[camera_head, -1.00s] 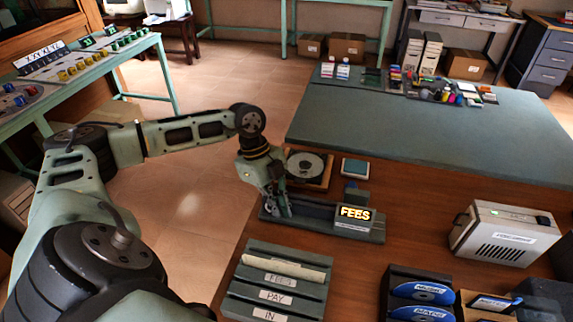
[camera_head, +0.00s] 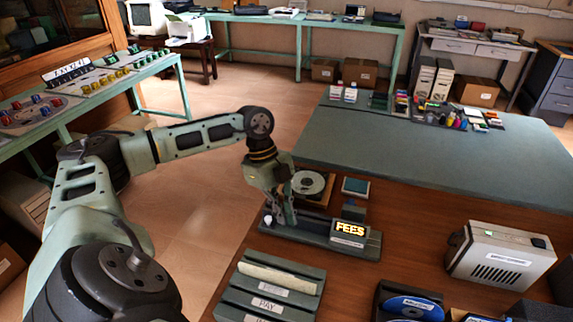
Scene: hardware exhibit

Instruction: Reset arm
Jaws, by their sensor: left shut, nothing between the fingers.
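My left arm comes in from the left and reaches over the brown desk. Its gripper (camera_head: 287,212) points down at the left part of a dark green stand with a lit FEES sign (camera_head: 350,228). The fingers are small in this view and look shut, with nothing seen between them. Whether the fingertips touch the stand cannot be told. My right gripper does not show.
A disc in a tray (camera_head: 310,184) lies just behind the gripper. A slotted rack (camera_head: 266,290) with PAY label stands in front. A grey box (camera_head: 499,255) is at right. The green tabletop (camera_head: 430,150) has clear room, with small items at its back.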

